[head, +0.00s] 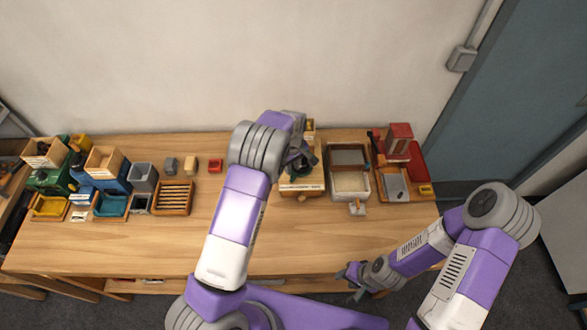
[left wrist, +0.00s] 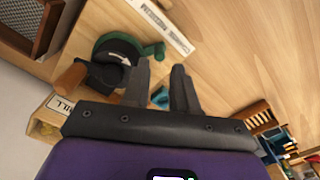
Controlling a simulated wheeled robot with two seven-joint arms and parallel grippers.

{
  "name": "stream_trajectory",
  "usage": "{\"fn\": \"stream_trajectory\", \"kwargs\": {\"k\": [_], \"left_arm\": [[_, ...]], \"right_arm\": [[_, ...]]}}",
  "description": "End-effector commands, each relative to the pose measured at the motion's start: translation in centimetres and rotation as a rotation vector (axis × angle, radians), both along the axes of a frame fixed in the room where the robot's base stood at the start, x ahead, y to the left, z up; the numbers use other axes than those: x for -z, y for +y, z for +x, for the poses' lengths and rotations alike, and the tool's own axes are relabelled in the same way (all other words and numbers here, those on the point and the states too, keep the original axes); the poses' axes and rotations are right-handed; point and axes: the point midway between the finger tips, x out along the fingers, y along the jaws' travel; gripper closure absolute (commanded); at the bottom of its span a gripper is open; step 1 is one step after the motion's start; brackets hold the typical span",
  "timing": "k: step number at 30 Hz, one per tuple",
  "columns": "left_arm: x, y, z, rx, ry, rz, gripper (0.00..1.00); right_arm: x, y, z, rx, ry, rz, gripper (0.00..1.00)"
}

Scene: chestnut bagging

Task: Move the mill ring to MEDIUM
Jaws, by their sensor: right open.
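The mill (head: 302,183) stands on a wooden base at the back of the table, partly hidden by my left arm in the head view. In the left wrist view its dark green ring (left wrist: 120,47) carries a white arrow and has a green knob on its right side. A pale lettered strip (left wrist: 160,25) lies beyond it, too small to read. My left gripper (left wrist: 161,74) is open; one finger overlaps the ring's lower edge in the picture, and I cannot tell if they touch. My right gripper (head: 355,282) is open and empty at the table's front edge.
A wooden handle (left wrist: 70,77) and a MILL label (left wrist: 60,104) are beside the ring. A sieve-like tray (head: 350,183) and a red machine (head: 398,143) stand to the right. Several bins and a slatted crate (head: 173,197) stand at left. The front middle of the table (head: 130,245) is clear.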

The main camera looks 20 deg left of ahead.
Motion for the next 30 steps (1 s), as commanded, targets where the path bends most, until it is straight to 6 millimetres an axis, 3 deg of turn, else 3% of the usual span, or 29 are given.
{"fn": "stream_trajectory", "kwargs": {"k": [9, 20, 26, 30], "left_arm": [[4.5, 0.0, 0.0, 0.001, 0.001, 0.0, 0.73], [5.2, 0.0, 0.0, 0.001, -0.001, -0.001, 0.73], [5.2, 0.0, 0.0, 0.001, -0.001, -0.001, 1.0], [5.2, 0.0, 0.0, 0.001, -0.001, -0.001, 1.0]], "right_arm": [[-0.8, 0.0, 0.1, 0.0, -0.001, 0.0, 0.57], [-0.8, 0.0, 0.1, 0.001, -0.002, 0.0, 0.57], [-0.8, 0.0, 0.1, 0.001, -0.002, 0.0, 0.57], [-0.8, 0.0, 0.1, 0.001, -0.002, 0.0, 0.57]]}}
